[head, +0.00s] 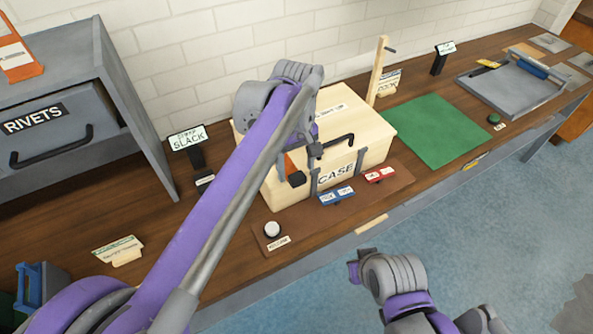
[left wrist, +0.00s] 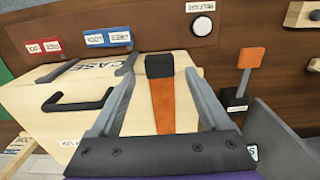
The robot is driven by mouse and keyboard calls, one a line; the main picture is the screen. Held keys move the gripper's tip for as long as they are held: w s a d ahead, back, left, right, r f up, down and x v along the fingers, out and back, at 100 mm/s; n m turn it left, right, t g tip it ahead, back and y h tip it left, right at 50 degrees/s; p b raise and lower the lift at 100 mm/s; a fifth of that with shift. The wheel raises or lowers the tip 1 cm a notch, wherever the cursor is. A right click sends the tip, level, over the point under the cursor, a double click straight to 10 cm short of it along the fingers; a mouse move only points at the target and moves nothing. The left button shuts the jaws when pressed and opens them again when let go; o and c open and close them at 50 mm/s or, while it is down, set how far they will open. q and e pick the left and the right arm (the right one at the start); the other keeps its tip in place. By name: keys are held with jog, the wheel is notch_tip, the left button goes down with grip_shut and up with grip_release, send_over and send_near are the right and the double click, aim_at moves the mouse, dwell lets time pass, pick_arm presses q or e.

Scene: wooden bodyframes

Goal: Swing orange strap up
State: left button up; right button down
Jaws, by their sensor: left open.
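The pale wooden case (head: 350,135) stands on the bench with its lid down. The orange strap (head: 289,163) shows on the case's left side in the head view, ending in a black tip (head: 297,179). My left gripper (left wrist: 160,74) is open. In the left wrist view its two grey fingers stand on either side of the orange strap (left wrist: 162,108) and its black end. I cannot tell whether they touch it. In the head view my left arm hides much of that side. My right arm's wrist (head: 390,275) hangs in front of the bench; its fingers are not clear.
A blue button (head: 337,195), a red button (head: 380,174) and a white round button (head: 272,230) sit on the board before the case. A small orange-topped post (left wrist: 251,57) stands beside the strap in the wrist view. A green mat (head: 437,130) lies flat to the right.

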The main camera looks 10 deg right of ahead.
pick_arm(q)
jog(key=shift+f, duration=0.9)
jog(key=shift+c, duration=0.3)
grip_shut()
dwell(0.6)
